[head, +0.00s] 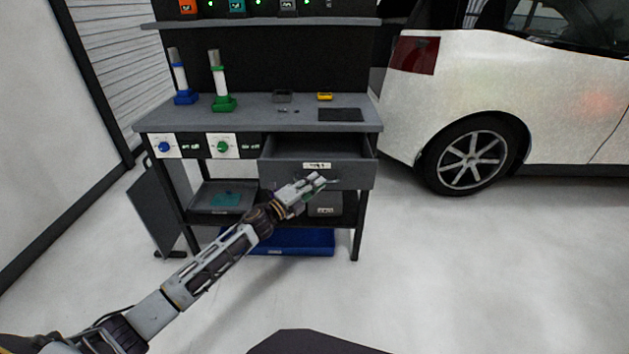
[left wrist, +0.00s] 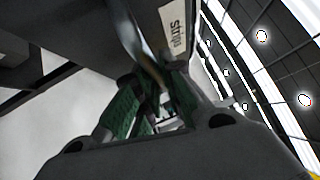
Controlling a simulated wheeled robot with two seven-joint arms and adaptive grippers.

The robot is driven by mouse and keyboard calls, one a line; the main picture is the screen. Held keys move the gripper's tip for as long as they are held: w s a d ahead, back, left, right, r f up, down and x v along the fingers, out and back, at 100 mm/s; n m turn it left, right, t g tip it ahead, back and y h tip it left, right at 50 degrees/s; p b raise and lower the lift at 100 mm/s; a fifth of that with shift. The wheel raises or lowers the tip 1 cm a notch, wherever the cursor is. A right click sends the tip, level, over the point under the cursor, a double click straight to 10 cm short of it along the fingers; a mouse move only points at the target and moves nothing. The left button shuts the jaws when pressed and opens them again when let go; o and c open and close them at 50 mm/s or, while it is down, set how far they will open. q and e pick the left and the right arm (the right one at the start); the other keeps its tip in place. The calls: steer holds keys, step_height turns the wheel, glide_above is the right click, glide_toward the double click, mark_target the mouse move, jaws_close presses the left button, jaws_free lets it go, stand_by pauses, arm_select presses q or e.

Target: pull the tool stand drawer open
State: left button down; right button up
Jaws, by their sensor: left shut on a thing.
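The tool stand (head: 215,113) is a dark grey bench with shelves above and below its top. Its drawer (head: 345,174) is at the right under the bench top and stands pulled out, its open inside showing behind the front. A white label (head: 317,165) is on the drawer front, and it also shows in the left wrist view (left wrist: 175,28). My left gripper (head: 318,181) is at the drawer front, just below the label, shut on the handle. In the left wrist view its green-padded fingers (left wrist: 152,103) close around the handle bar (left wrist: 140,45). My right gripper is not in view.
A white car (head: 540,95) stands at the right. The floor in front is clear.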

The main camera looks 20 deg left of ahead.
arm_select(q)
steer(key=shift+s, duration=0.2)
steer(key=c, duration=1.5)
jaws_free()
steer(key=shift+s, duration=0.15)
steer(key=shift+v, duration=5.85)
steer(key=shift+f, duration=0.1)
steer(key=shift+f+n, duration=0.1)
steer(key=shift+n, duration=0.2)
